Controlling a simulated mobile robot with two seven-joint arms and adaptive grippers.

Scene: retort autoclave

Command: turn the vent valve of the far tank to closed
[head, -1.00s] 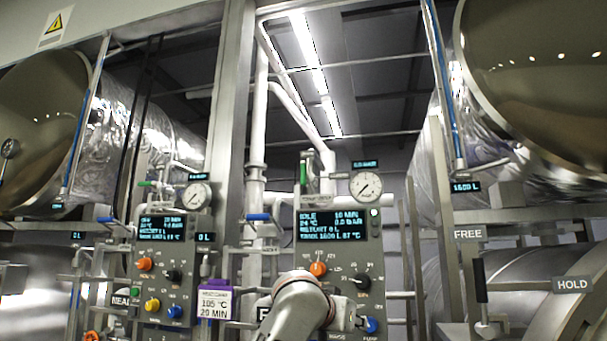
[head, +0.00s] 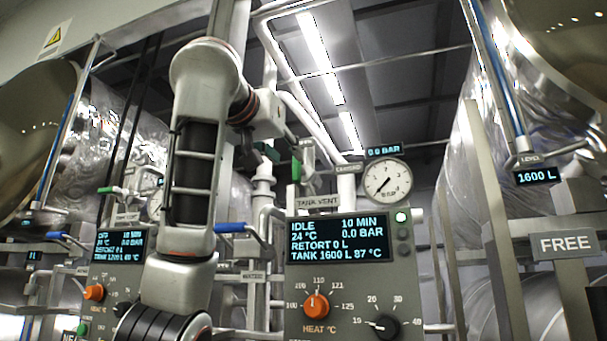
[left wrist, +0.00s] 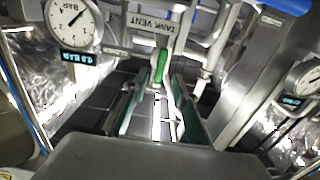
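The green vent valve handle (head: 296,171) stands upright beside the "TANK VENT" label (head: 318,202), above the right-hand control panel (head: 300,282). In the left wrist view the same handle (left wrist: 160,66) shows ahead, near the line between my two fingers. My left gripper (head: 281,149) is raised just left of and above the handle in the head view. In the left wrist view its fingers (left wrist: 158,108) are wide apart with nothing between them, and they look short of the handle. My right gripper is not in view.
A pressure gauge (head: 386,181) stands right of the handle, near white pipes. A blue lever (head: 232,228) lies left of the panel. The left panel (head: 112,270) has its own green handle (head: 110,190), lying level. A "FREE" sign (head: 566,244) hangs at right.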

